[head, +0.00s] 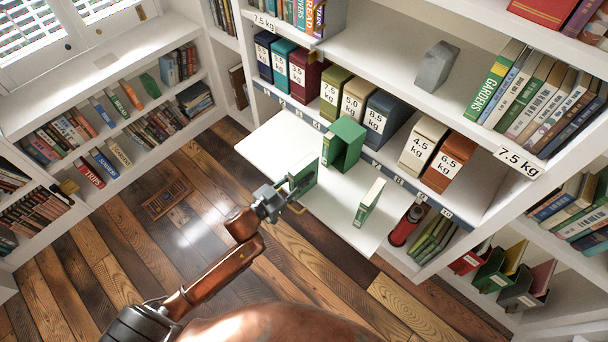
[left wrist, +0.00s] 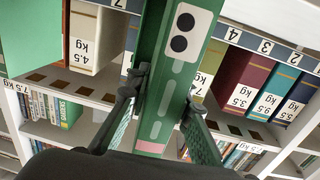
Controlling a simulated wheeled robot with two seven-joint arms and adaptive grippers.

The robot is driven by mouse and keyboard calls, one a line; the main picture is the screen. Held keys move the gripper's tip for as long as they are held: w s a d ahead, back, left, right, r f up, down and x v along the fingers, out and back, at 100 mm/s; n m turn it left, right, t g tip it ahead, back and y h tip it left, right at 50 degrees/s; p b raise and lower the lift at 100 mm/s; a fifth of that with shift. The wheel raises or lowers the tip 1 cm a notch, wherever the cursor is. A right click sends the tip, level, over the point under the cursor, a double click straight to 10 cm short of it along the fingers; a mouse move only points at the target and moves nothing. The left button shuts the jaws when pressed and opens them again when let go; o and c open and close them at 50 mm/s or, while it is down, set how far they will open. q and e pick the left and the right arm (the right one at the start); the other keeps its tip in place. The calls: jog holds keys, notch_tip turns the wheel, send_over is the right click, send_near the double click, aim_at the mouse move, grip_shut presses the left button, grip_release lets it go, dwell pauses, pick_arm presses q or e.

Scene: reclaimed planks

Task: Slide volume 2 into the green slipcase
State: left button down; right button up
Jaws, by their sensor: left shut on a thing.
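My left gripper (head: 287,192) is shut on a green book, volume 2 (head: 303,177), at the front edge of the pull-out white board. In the left wrist view, the fingers (left wrist: 160,100) grip both sides of volume 2's green spine (left wrist: 172,75), which has a white label with two black dots. The green slipcase (head: 350,134) stands on the board behind and right of the held book, apart from it, with a dark hollow showing. Another green book with pale pages (head: 369,203) stands upright on the board to the right. My right gripper is not in view.
The white board (head: 320,207) is bare between the slipcase and the standing book. Behind it is a row of weight-labelled boxes, including a blue one (head: 386,117) and a cream one (head: 422,146). A red cylinder (head: 404,226) stands below right.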

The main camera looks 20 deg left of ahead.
aim_at(316, 165)
pick_arm(q)
jog(key=shift+r, duration=0.15)
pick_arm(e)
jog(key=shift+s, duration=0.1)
pick_arm(q)
jog(key=shift+s+p, duration=0.1)
jog(key=shift+p, duration=0.35)
jog(key=shift+w+d, duration=0.1)
jog(key=shift+w, duration=0.1)
jog(key=shift+x, duration=2.7)
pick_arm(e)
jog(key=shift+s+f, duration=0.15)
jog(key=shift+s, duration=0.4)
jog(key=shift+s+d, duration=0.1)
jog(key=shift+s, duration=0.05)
pick_arm(q)
jog(key=shift+p, duration=0.8)
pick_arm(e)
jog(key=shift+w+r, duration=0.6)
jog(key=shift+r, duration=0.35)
